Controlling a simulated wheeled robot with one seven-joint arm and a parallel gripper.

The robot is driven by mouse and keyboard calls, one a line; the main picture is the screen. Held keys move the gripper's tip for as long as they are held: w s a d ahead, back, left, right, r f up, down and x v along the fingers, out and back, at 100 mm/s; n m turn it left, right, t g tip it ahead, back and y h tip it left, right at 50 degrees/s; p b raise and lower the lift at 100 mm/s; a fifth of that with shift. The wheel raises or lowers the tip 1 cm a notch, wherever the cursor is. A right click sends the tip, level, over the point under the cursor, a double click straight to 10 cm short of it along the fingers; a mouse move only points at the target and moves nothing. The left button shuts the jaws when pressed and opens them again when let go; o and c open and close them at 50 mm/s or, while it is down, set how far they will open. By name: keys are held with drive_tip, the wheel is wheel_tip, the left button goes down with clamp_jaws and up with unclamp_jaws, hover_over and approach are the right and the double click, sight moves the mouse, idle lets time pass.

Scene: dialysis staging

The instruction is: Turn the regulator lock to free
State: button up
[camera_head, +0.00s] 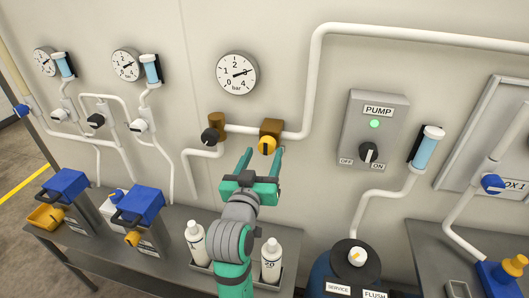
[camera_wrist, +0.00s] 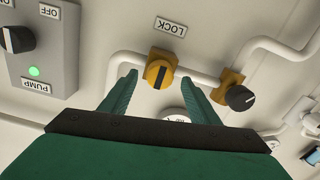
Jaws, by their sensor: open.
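The regulator lock is a yellow round knob (camera_head: 267,145) with a dark bar across it, on a brass block (camera_head: 271,126) in the wall pipe. In the wrist view, which is upside down, the knob (camera_wrist: 151,70) sits beside a LOCK label (camera_wrist: 170,27), its dark bar running roughly up and down the picture. My gripper (camera_head: 262,153) is open and empty, fingers pointing at the wall. In the wrist view the fingertips of my gripper (camera_wrist: 160,82) lie on either side of the knob, apart from it. Whether they are level with it in depth is unclear.
Left of the lock is a brass regulator body (camera_head: 217,122) with a black knob (camera_head: 209,136). A gauge (camera_head: 237,73) hangs above. The PUMP box (camera_head: 372,130) is on the right. White bottles (camera_head: 271,260) stand in a tray on the bench below, close to my arm.

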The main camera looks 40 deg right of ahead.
drive_tip(key=shift+x, duration=1.1)
drive_tip(key=c, duration=1.1)
drive_tip(key=shift+o, duration=0.2)
